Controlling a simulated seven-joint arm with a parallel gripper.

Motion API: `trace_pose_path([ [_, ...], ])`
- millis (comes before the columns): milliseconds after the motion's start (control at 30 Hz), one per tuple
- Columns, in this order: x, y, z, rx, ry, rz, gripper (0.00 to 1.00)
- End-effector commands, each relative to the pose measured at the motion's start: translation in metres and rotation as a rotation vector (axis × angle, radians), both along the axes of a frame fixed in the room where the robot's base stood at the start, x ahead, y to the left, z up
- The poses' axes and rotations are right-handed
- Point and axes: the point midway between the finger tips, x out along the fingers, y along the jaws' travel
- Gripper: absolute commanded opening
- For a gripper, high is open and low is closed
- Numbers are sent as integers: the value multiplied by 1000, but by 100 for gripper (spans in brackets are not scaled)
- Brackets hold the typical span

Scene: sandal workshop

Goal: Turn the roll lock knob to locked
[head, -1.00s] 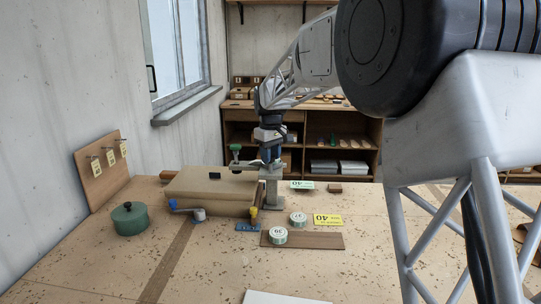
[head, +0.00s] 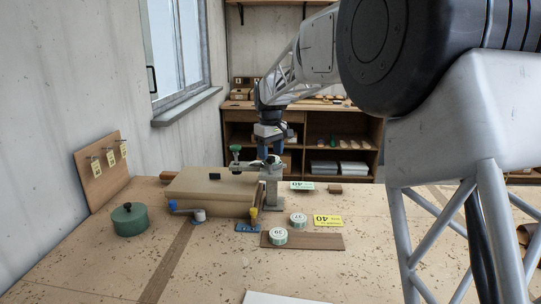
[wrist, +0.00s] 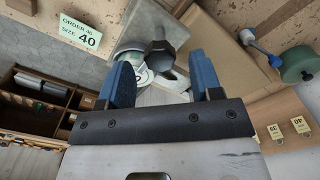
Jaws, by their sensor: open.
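A dark knob with flat sides (wrist: 160,55) shows in the wrist view, on top of a grey metal stand with a pale green-and-white round part beside it. I take it as the roll lock knob; no locked mark is readable. In the head view the grey stand (head: 272,190) rises at the right end of the tan block, and the knob is small and hard to make out. My gripper (head: 270,155) is above the stand, pointing down. In the wrist view my gripper (wrist: 162,80) is open, with the knob seen between and beyond its blue fingers, apparently not gripped.
A tan block (head: 210,188) with a blue-ended crank (head: 187,210) lies left of the stand. A green lidded pot (head: 130,220) is further left. The front bench is mostly clear.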

Motion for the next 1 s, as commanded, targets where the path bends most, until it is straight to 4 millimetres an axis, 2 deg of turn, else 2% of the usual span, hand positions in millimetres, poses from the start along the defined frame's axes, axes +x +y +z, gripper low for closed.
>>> trace_pose_path([
  [300,0,0,41,1,-3,0,59],
  [500,0,0,57,0,-1,0,59],
  [1000,-1,-1,63,0,-1,-1,59],
])
